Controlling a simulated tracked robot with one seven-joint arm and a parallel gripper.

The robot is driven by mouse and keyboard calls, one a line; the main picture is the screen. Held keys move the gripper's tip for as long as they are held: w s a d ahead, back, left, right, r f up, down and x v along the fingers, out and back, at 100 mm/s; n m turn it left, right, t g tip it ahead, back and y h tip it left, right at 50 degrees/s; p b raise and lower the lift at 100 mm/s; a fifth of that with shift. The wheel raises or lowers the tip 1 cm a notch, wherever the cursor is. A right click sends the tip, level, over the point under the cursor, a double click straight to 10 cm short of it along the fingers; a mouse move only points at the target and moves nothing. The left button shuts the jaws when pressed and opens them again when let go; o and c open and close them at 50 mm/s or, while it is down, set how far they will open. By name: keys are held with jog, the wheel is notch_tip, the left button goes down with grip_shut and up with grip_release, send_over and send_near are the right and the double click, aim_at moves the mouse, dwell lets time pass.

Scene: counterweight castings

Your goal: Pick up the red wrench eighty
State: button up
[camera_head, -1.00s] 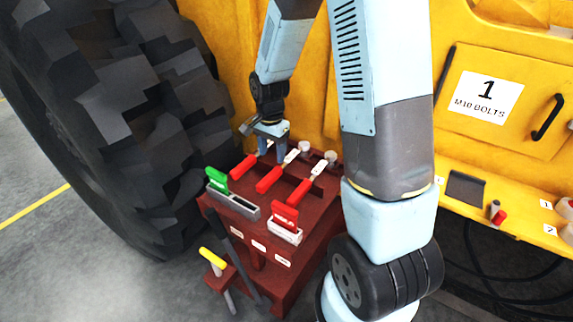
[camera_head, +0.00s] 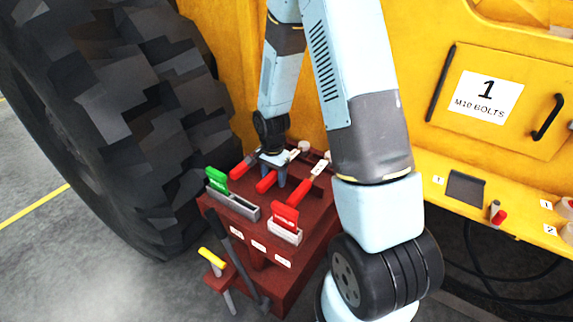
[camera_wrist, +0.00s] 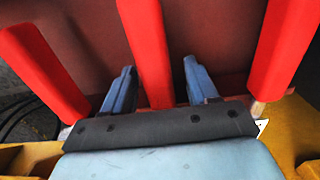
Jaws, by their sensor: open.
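Three red-handled wrenches lie side by side on a dark red tool stand (camera_head: 233,218). In the head view they are a left wrench (camera_head: 243,165), a middle wrench (camera_head: 265,184) and a right wrench (camera_head: 302,192). My gripper (camera_head: 273,184) is open at the middle wrench. In the wrist view, my gripper (camera_wrist: 158,88) has one finger on each side of the middle red handle (camera_wrist: 147,45), with gaps visible on both sides. The left handle (camera_wrist: 40,70) and right handle (camera_wrist: 285,45) lie outside the fingers. I cannot read which wrench is marked eighty.
A green-handled item (camera_head: 216,180) and a red-tabbed item (camera_head: 285,217) sit in holders at the stand's front. A yellow-handled tool (camera_head: 212,257) hangs low in front. A large tyre (camera_head: 130,130) stands close left, a yellow machine panel (camera_head: 490,90) behind right.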

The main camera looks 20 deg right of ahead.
jog(key=shift+f, duration=1.15)
grip_shut()
dwell(0.6)
